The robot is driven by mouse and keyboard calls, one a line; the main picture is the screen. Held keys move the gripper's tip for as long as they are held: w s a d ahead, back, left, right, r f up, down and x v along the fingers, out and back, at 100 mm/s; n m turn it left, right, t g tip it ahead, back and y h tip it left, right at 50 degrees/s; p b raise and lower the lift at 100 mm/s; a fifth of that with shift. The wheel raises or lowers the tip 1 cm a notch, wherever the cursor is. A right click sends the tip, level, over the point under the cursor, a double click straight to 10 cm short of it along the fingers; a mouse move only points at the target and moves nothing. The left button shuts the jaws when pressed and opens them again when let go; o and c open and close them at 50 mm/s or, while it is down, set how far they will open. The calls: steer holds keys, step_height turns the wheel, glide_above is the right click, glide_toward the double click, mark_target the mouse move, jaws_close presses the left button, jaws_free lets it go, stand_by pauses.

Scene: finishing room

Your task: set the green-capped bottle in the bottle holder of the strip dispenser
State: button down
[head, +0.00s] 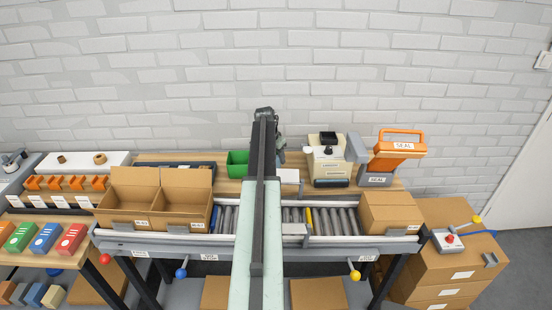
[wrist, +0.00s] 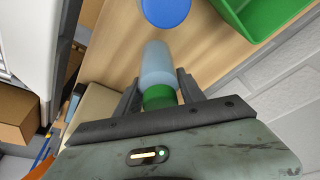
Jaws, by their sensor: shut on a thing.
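The green-capped bottle (wrist: 156,64) shows in the wrist view, with a pale blue-grey translucent body and its green cap nearest my gripper. My gripper (wrist: 158,88) is shut on it, one dark finger on each side near the cap. In the head view my own arm hides the bottle and most of the gripper. A cream machine with a dark top (head: 328,166), which looks like the strip dispenser, stands on the bench right of my arm. I cannot make out its bottle holder.
A green bin (head: 237,164) stands left of my arm; it also shows in the wrist view (wrist: 262,18). A blue round thing (wrist: 166,10) lies beyond the bottle. An orange sealer (head: 397,152) stands right of the dispenser. A roller conveyor (head: 338,221) with open cartons (head: 155,205) runs in front.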

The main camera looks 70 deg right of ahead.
step_height(320, 180, up, 7)
steer(key=p, duration=0.6)
steer(key=shift+r, duration=0.2)
